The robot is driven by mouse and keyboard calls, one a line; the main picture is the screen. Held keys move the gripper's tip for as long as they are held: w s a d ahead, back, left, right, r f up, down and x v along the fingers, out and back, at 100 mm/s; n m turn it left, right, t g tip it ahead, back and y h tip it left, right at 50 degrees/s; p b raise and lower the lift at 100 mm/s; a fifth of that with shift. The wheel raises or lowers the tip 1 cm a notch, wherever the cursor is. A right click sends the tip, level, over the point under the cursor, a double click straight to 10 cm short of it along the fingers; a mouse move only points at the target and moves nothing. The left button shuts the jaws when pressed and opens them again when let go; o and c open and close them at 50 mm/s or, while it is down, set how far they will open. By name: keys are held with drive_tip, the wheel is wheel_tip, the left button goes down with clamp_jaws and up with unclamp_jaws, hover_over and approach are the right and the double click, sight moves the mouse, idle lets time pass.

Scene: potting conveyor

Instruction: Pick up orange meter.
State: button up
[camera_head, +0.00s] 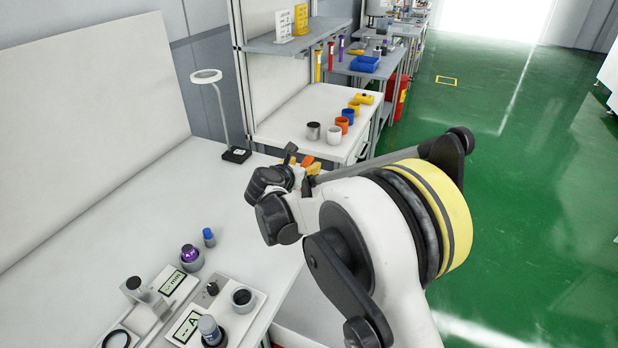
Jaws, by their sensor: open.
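Small orange and yellow parts (308,160) show just behind the end of my arm, at the far edge of the near white bench (225,190). They are mostly hidden, and I cannot tell whether one is the orange meter. My gripper (290,154) is open, seen small and partly hidden by my own wrist. It is close to these parts in the picture, but I cannot tell whether it touches them. I see nothing held in it.
Two boards with small instruments (243,298) lie at the near bench's front. The farther bench (285,112) holds several cups (341,124) below a shelf. The bench's middle and green floor (530,200) are clear.

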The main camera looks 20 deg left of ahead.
sight(307, 161)
drive_tip(key=x, duration=0.1)
drive_tip(key=b+x, duration=0.1)
drive_tip(key=x, duration=0.1)
drive_tip(key=b+x, duration=0.1)
drive_tip(key=x, duration=0.1)
drive_tip(key=shift+a, duration=0.3)
clamp_jaws()
